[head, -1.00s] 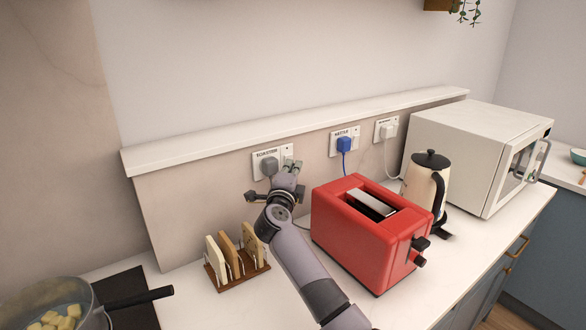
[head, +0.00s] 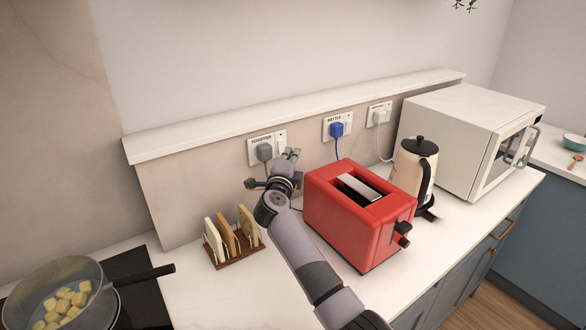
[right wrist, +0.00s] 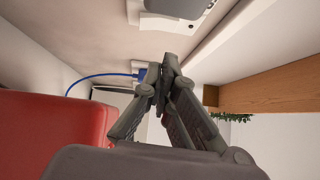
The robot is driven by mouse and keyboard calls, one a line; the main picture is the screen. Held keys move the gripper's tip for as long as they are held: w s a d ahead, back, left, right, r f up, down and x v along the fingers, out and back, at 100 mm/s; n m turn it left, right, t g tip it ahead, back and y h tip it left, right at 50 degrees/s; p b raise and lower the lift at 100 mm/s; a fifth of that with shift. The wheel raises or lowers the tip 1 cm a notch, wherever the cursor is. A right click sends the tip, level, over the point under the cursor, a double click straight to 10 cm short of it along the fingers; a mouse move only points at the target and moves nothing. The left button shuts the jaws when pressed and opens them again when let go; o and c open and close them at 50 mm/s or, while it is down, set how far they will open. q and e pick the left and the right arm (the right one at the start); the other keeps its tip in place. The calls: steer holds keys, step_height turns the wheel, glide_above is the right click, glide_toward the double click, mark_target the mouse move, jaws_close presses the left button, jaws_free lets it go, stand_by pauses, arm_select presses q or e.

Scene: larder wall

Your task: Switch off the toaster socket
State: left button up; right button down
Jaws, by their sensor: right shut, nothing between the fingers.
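The toaster socket (head: 281,139) is a white plate on the wall labelled TOASTER, with a grey plug (head: 264,152) in its left part. Its small rocker switch is on the right part; its position is too small to tell. My right gripper (head: 291,154) is shut and empty, just in front of the plate's lower right edge. I cannot tell whether it touches. In the right wrist view the closed fingertips (right wrist: 170,62) sit below the socket plate (right wrist: 150,20), apart from it in the picture. My left gripper is not in view.
The kettle socket (head: 345,121) with its blue plug and another socket (head: 386,109) are to the right. The red toaster (head: 350,215) stands close right of my arm, the toast rack (head: 235,255) left. A ledge (head: 300,107) runs above the sockets. A pan (head: 60,295) is at lower left.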

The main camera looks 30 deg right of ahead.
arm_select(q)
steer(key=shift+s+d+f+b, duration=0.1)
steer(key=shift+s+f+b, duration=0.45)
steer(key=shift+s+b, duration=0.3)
arm_select(e)
steer(key=r+v, duration=0.1)
steer(key=v, duration=0.9)
steer(key=shift+s+r, duration=0.15)
steer(key=shift+s, duration=0.25)
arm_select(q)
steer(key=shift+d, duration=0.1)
